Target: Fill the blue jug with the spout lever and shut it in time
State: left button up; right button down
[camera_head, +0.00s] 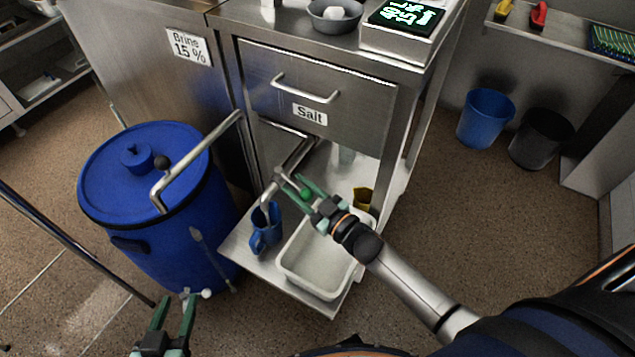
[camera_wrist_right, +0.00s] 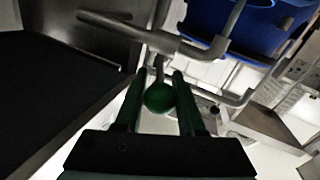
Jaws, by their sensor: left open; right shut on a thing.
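The blue jug (camera_head: 266,240) stands on the low shelf, its mouth under the end of the metal spout pipe (camera_head: 292,160). I cannot tell whether liquid is flowing or how full the jug is. The spout lever has a green ball knob (camera_head: 306,194). My right gripper (camera_head: 299,187) is shut on this knob, just right of and above the jug. In the right wrist view the knob (camera_wrist_right: 159,97) sits between the two green fingers. My left gripper (camera_head: 177,318) is open and empty at the lower left, in front of the barrel.
A white tub (camera_head: 289,266) stands right of the jug on the low shelf (camera_head: 235,250). A large blue lidded barrel (camera_head: 140,215) with a bent pipe above it stands left. The drawer labelled Salt (camera_head: 350,98) is shut.

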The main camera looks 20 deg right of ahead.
aim_at(307, 201)
pick_arm(q)
jog(key=shift+s+f, duration=0.2)
jog(key=shift+f, duration=0.05)
pick_arm(e)
jog(key=shift+s+a+m+t+h, duration=0.1)
jog(key=shift+a+m+t+h, duration=0.35)
jog(key=shift+h, duration=0.35)
jog(key=shift+d, duration=0.1)
jog(key=c, duration=0.6)
grip_release()
jog(key=shift+o, duration=0.2)
jog(key=shift+s, duration=0.15)
jog(key=shift+s+d, duration=0.15)
jog(key=shift+s, duration=0.2)
jog(key=p+v, duration=0.1)
jog(key=v, duration=0.3)
jog(key=shift+s+d+r, duration=0.1)
jog(key=shift+s, duration=0.15)
pick_arm(q)
jog(key=s+f+g, duration=0.1)
jog(key=s+f, duration=0.1)
jog(key=s+f+g+p, duration=0.1)
jog(key=s+f+g, duration=0.1)
jog(key=shift+d+f+n, duration=0.1)
jog(key=shift+d+n, duration=0.1)
jog(key=shift+n, duration=0.1)
pick_arm(e)
jog(key=v, duration=0.7)
